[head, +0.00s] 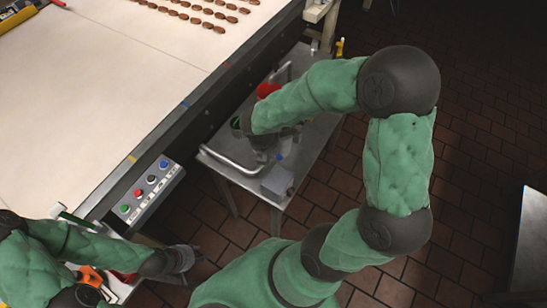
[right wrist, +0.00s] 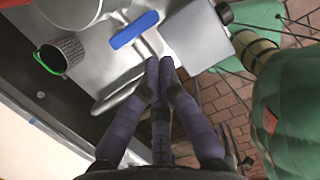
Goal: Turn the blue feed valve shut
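The blue feed valve's handle (right wrist: 133,30) is a flat blue bar on a silver pipe fitting in the right wrist view. In the head view only a small blue spot (head: 280,157) shows beside my right gripper (head: 264,152), over the metal side table. In the right wrist view my right gripper (right wrist: 160,64) has its purple fingertips together, just below and right of the blue bar, with a gap between. Nothing shows between the fingers. My left gripper (head: 186,260) is low at the left in the head view, away from the valve; its finger opening is unclear.
The metal side table (head: 218,165) carries bent pipes, a grey box (head: 277,183) and a red object (head: 267,90). A basket with a green rim (right wrist: 62,55) stands left of the valve. A conveyor (head: 110,90) with a button panel (head: 150,187) runs alongside.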

